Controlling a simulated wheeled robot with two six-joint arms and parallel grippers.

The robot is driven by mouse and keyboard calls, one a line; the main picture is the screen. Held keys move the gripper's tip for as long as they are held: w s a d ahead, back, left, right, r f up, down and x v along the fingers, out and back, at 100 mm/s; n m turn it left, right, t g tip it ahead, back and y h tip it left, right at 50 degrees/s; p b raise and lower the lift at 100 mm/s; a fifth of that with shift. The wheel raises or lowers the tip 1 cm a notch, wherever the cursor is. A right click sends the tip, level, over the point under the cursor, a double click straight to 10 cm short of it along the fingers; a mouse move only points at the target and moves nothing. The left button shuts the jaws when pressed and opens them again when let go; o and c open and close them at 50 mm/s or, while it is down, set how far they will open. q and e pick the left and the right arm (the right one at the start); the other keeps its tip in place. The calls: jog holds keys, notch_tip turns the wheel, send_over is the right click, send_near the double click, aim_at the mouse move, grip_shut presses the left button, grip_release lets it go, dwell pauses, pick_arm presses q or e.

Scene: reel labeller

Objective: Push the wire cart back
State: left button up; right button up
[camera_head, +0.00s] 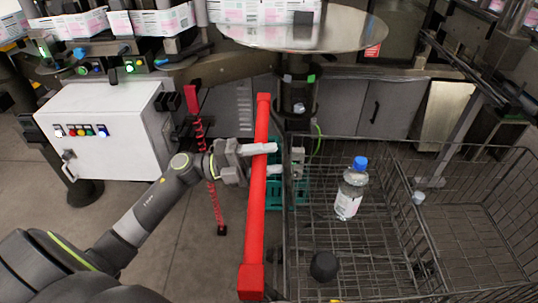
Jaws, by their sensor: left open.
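The wire cart (383,282) stands at the lower right, a dark mesh basket with a red handle bar (256,215) along its left side. In it are a clear bottle with a blue cap (350,190) and a small black round object (323,266). My left gripper (274,159) is open, its fingers reaching across the upper part of the red bar, one finger passing over it. Whether the fingers touch the bar I cannot tell. My right gripper is not in view.
A white control box (105,130) with coloured buttons stands at the left. A round metal turntable (310,36) on a dark post is behind the cart, with grey cabinets (383,108) beyond. A red coiled cord (200,140) hangs left of the bar. Bare floor shows at the lower left.

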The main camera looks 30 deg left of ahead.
pick_arm(q)
jog(key=shift+w+d, duration=0.15)
jog(key=shift+d, duration=0.1)
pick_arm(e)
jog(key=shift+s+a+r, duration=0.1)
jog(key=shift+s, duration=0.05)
pick_arm(q)
jog(key=shift+c, duration=0.3)
grip_shut()
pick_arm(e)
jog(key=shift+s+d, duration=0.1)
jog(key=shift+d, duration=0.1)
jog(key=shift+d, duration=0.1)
